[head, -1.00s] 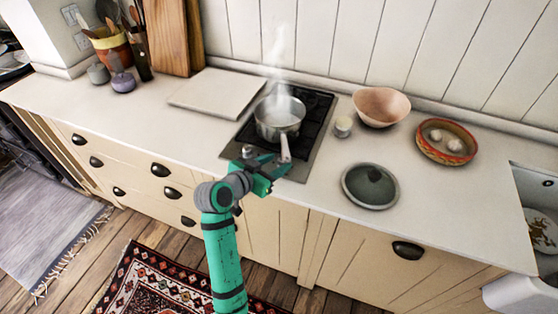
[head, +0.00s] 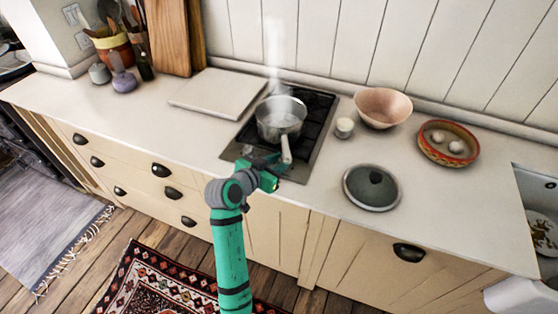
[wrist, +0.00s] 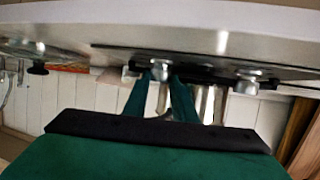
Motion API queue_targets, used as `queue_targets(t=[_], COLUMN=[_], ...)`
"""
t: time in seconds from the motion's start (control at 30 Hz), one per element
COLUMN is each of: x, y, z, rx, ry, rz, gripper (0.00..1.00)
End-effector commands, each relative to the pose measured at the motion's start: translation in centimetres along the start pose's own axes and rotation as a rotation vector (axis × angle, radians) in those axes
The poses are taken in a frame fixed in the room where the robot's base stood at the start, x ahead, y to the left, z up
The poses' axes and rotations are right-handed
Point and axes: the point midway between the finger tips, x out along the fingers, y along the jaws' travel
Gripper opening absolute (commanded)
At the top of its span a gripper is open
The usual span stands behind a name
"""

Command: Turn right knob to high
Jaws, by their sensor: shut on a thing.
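The black cooktop (head: 313,122) is set into the counter, with a steel front strip. In the wrist view, which looks upside down, my gripper (wrist: 160,82) has its two green fingers on either side of the right knob (wrist: 160,70), a small silver knob. The fingers are shut on it. The left knob (wrist: 247,80) stands apart on the strip, untouched. In the head view my gripper (head: 277,163) is at the front edge of the cooktop and hides the right knob. The knob's exact setting cannot be read.
A steaming saucepan (head: 281,117) sits on the cooktop, its handle (head: 286,150) pointing forward close over my gripper. A lid (head: 371,187), a small white jar (head: 344,127), a pink bowl (head: 382,107) and a patterned bowl (head: 448,143) stand to the right.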

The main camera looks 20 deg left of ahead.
Motion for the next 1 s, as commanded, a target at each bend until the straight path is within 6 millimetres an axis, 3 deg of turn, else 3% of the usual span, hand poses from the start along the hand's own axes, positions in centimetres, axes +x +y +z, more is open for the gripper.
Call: queue_targets(t=[0.4,0.77,0.8,0.87,1.0], x=[-0.06,-0.20,-0.19,-0.19,-0.15], y=[0.28,0.09,0.09,0.09,0.13], z=[0.15,0.22,0.21,0.19,0.14], rx=[-0.084,-0.093,-0.093,-0.093,-0.092], ry=[-0.002,-0.002,-0.002,-0.002,-0.001], rz=[-0.203,-0.222,-0.222,-0.222,-0.221], gripper=[0.02,0.02,0.27,0.41,0.43])
